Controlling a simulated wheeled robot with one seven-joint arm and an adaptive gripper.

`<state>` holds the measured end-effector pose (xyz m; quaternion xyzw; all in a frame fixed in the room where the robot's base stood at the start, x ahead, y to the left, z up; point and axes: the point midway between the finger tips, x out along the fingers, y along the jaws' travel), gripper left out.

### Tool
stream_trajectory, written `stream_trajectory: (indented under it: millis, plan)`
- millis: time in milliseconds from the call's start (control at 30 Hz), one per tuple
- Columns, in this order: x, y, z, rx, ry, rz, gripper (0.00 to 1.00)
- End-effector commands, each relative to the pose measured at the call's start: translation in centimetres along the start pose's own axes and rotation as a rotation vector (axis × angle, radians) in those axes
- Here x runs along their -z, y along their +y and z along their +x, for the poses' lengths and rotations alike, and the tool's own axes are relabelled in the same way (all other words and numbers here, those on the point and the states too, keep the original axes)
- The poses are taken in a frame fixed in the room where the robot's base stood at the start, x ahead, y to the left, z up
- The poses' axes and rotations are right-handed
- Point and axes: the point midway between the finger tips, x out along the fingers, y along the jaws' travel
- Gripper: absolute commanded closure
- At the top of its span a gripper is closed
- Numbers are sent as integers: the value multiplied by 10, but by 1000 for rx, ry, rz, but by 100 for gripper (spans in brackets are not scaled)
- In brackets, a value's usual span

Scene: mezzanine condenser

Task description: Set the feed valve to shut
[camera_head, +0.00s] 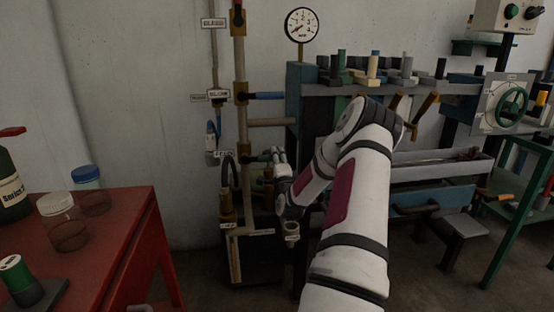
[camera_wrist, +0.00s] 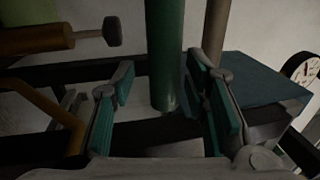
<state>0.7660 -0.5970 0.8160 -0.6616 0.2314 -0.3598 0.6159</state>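The label that seems to read FEED (camera_head: 223,153) is on the vertical pipe assembly at the left of my arm. Beside it a short green lever (camera_head: 261,157) points right towards my gripper (camera_head: 278,156), which partly hides it. In the wrist view a thick green handle (camera_wrist: 165,50) comes down from the top edge, its rounded end between the fingers. My gripper (camera_wrist: 160,90) is open there, its teal pads apart with gaps on both sides of the handle. The valve body is not clear in the wrist view.
A blue lever (camera_head: 265,96) sticks out right from the pipe above the feed lever. A bench (camera_head: 296,80) with fittings stands behind my arm. A red table (camera_head: 130,205) with jars is at left.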

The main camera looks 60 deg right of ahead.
Motion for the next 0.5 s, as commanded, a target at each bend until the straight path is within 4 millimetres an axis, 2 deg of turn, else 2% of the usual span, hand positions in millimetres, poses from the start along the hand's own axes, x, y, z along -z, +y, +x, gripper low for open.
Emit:
stream_trajectory:
  millis: [267,367,500]
  plan:
    - [0,-1,-2,2,-1,-2,59]
    - [0,-1,-12,2,-1,-2,59]
    - [0,0,-37,0,-1,-2,59]
